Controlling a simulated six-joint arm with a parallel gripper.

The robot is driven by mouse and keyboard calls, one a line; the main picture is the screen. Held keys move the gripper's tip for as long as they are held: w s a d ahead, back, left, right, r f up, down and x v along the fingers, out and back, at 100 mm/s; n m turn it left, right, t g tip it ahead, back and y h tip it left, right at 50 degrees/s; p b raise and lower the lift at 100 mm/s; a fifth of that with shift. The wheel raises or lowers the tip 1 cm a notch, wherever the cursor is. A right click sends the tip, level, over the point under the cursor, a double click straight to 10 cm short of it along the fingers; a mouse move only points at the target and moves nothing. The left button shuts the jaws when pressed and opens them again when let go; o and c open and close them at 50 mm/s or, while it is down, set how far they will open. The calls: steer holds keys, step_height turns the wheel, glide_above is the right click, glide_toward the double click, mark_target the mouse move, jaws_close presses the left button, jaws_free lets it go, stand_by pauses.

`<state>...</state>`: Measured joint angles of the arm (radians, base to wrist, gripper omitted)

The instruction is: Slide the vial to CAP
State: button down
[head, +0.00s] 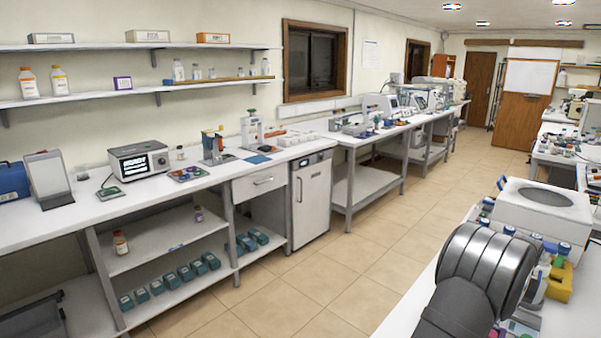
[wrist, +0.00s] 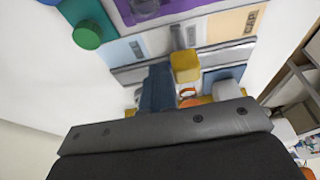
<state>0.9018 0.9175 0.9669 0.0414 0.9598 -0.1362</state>
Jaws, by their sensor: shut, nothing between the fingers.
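In the wrist view, my gripper (wrist: 160,70) shows as dark blue-grey fingers, shut together and empty, beyond the grey bolted bar. They are over a board with coloured panels. A cream-orange panel (wrist: 232,25) at the upper right carries small dark lettering that may read CAP. A purple panel (wrist: 183,8) lies at the top. A round, clear, greyish thing (wrist: 145,8) on it may be the vial seen from above; it is cut by the frame edge and apart from the fingers. In the head view the gripper and vial cannot be made out.
A yellow block (wrist: 185,67) stands just right of the fingers. A green round cap (wrist: 87,35) is at the upper left. In the head view, a white round-topped machine (head: 540,208) and a yellow holder (head: 560,280) crowd the right bench. The aisle floor is clear.

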steer(key=w+a, duration=0.4)
steer(key=shift+w, duration=0.15)
stand_by(0.8)
steer(key=shift+a, duration=0.15)
steer(key=shift+w+a, duration=0.8)
steer(key=shift+w, duration=0.05)
steer(key=shift+s+d+r, duration=0.1)
steer(key=shift+s+d, duration=0.15)
step_height(320, 180, up, 7)
steer(key=shift+r, duration=0.2)
stand_by(0.7)
